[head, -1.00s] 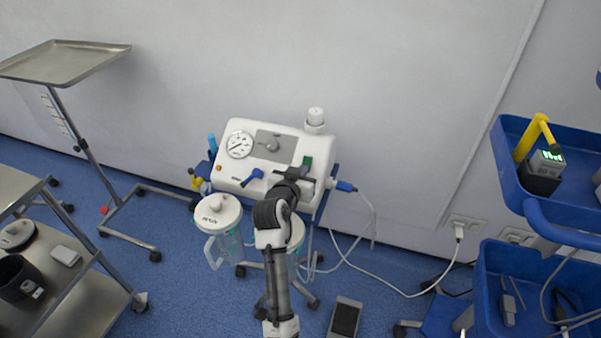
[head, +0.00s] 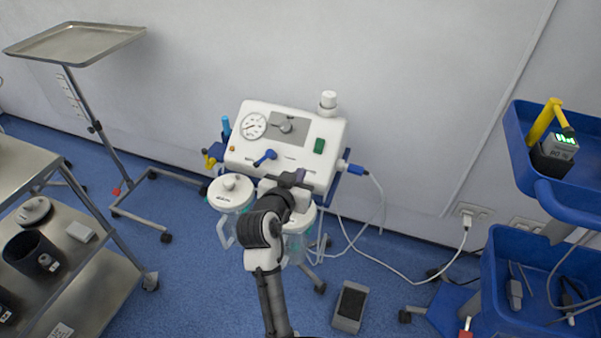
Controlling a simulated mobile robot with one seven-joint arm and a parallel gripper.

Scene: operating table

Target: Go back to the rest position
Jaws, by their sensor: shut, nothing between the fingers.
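My gripper (head: 293,178) is shut and empty at the far end of my arm in the head view. It is in front of the lower front edge of the white suction machine (head: 300,158). From this view I cannot tell whether it touches the machine. The machine has a round gauge (head: 253,126), a blue lever (head: 265,158) and a green switch (head: 319,146). My arm hides part of the right canister below the machine.
The left canister (head: 231,193) hangs beside my arm. A foot pedal (head: 349,307) lies on the blue floor to the right. A steel tray stand (head: 75,43) and steel trolley (head: 102,290) stand left, a blue cart (head: 520,112) right. Cables (head: 385,268) run across the floor.

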